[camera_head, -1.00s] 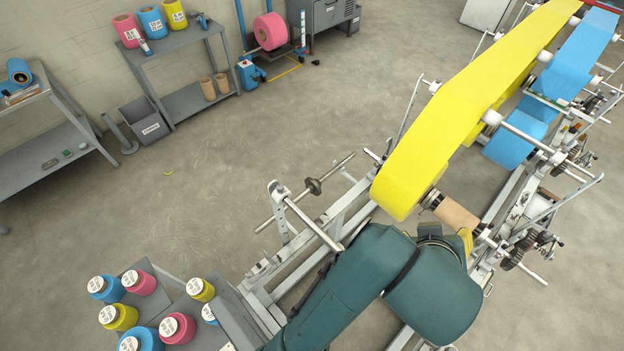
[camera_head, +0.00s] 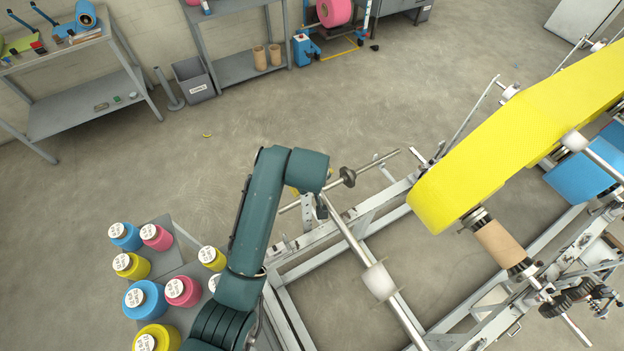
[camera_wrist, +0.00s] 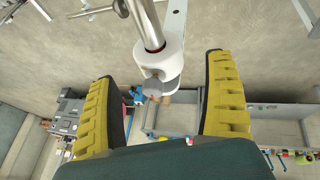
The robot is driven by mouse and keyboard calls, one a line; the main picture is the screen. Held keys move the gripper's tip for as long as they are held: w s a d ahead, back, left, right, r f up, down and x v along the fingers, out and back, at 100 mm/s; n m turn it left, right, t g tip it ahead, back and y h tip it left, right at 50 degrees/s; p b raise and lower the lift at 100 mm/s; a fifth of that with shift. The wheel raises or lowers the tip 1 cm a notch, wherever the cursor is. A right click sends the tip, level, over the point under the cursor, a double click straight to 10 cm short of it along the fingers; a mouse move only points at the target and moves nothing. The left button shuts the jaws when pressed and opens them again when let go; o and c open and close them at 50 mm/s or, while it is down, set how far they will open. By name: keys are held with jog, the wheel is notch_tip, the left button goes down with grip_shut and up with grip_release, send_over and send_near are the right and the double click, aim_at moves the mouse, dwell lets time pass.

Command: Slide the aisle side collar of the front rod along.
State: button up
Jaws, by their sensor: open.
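The front rod (camera_head: 350,240) is a bare steel bar that runs from under my wrist down to the lower right in the head view. A white collar (camera_head: 378,282) sits partway along it. In the wrist view the rod (camera_wrist: 146,22) enters a white ring-like collar (camera_wrist: 160,58) with a grey round knob on its near side; it seems to be the aisle side one. My gripper (camera_wrist: 163,72) is open, its yellow ribbed fingers on either side of this collar with gaps. The head view mostly hides the gripper and this rod end behind my arm.
A thin shaft with a dark disc (camera_head: 348,177) crosses close to my wrist. The yellow web (camera_head: 520,125) and a cardboard core (camera_head: 499,243) are to the right. Cones of coloured yarn (camera_head: 146,298) stand at lower left. The floor beyond is mostly clear.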

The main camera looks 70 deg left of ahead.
jog(key=x, duration=0.5)
jog(key=shift+a+f, duration=0.15)
jog(key=shift+f, duration=0.2)
